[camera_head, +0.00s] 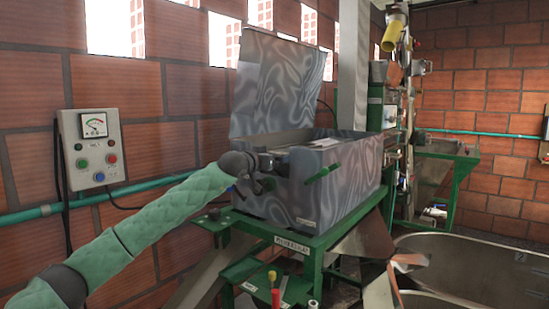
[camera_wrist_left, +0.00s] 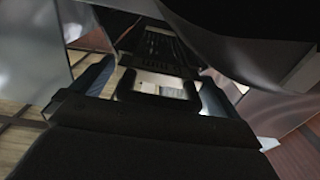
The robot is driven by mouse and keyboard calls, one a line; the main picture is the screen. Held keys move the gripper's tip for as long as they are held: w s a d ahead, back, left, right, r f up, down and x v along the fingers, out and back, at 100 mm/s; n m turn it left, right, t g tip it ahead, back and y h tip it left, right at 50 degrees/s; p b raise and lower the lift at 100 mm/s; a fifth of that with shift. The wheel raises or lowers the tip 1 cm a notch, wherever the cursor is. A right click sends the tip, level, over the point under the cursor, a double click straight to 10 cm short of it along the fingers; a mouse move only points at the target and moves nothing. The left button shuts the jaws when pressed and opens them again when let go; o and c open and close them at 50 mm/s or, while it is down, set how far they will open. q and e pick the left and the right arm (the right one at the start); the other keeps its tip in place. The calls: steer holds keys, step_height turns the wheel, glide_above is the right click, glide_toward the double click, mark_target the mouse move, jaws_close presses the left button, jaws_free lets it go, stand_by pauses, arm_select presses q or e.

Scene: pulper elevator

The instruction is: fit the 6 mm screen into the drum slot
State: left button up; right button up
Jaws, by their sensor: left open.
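The pulper housing (camera_head: 320,185) is a grey metal box on a green stand, with its lid (camera_head: 280,85) raised. My left arm reaches in from the left, and my left gripper (camera_head: 272,164) is at the housing's near left rim. In the left wrist view my open gripper (camera_wrist_left: 155,88) points into a dark interior. A dark ribbed part (camera_wrist_left: 158,48) lies ahead, with a pale framed opening in front of it; I cannot tell whether this is the screen or the drum slot. I cannot make out a 6 mm label. My right gripper is not in view.
A control box (camera_head: 92,148) with a dial and buttons hangs on the brick wall, above a teal pipe (camera_head: 40,212). A large metal tank (camera_head: 475,265) stands at lower right.

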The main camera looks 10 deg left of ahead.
arm_select(q)
steer(key=shift+s+a+f, duration=0.1)
steer(key=shift+s+a, duration=0.15)
steer(key=shift+s, duration=0.15)
steer(key=shift+b+v, duration=1.2)
steer(key=shift+v, duration=2.15)
